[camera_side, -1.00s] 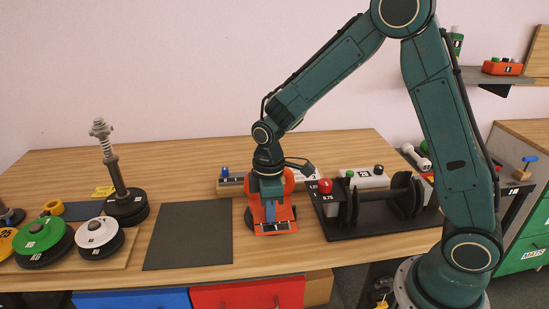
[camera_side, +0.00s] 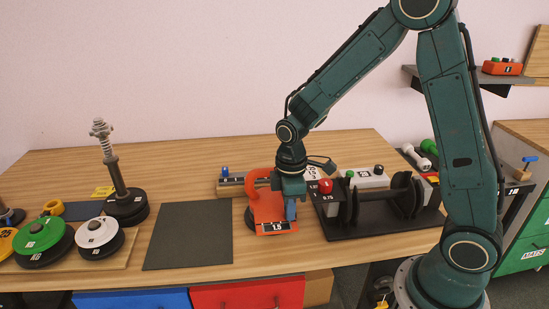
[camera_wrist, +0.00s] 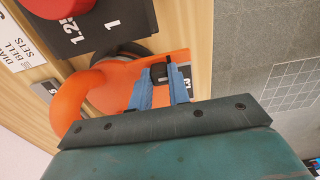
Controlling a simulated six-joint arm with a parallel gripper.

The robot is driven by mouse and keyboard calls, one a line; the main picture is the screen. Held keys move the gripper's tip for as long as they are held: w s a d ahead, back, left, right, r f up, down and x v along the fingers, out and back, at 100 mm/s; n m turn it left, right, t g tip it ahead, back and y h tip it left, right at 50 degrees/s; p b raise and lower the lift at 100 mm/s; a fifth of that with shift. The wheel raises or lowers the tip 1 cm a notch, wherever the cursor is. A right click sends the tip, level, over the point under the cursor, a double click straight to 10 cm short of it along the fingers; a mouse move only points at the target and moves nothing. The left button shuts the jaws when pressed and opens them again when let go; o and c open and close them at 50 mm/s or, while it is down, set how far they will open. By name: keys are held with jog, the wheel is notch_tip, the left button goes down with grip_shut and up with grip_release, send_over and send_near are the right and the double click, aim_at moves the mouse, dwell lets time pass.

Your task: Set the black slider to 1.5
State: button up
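The orange kettlebell-shaped device (camera_side: 266,211) stands on the table, and its handle also shows in the wrist view (camera_wrist: 74,104). A dark label on its front (camera_side: 277,226) reads 1.5 in the side view. My gripper (camera_side: 290,211) is over the right part of its orange face, pointing down. In the wrist view the two blue fingers of my gripper (camera_wrist: 161,82) flank the black slider (camera_wrist: 158,72), closely enough to look shut on it. The slider is hidden behind the fingers in the side view.
Right of the device is a black rack (camera_side: 345,227) with a red knob (camera_side: 326,186) and dark weights. A dark mat (camera_side: 188,236) lies to the left. Farther left are a green plate (camera_side: 40,234), a white plate (camera_side: 97,232) and a post with dark plates (camera_side: 127,207).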

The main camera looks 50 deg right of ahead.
jog(key=o, duration=0.4)
jog(key=shift+r, duration=0.1)
notch_tip(320, 180, up, 14)
jog(key=shift+f, duration=0.15)
dwell(0.6)
jog(key=s+r+m+t, duration=0.2)
jog(key=s+m, duration=0.1)
jog(key=s, duration=0.3)
jog(key=s+r+m+t, duration=0.1)
jog(key=s+m, duration=0.2)
jog(key=s, duration=0.2)
jog(key=s+r+m+t, duration=0.2)
jog(key=s+m, duration=0.1)
jog(key=s, duration=0.3)
jog(key=shift+s+d+r+t, duration=0.1)
jog(key=shift+s+r+t, duration=0.2)
jog(key=shift+s+r, duration=0.05)
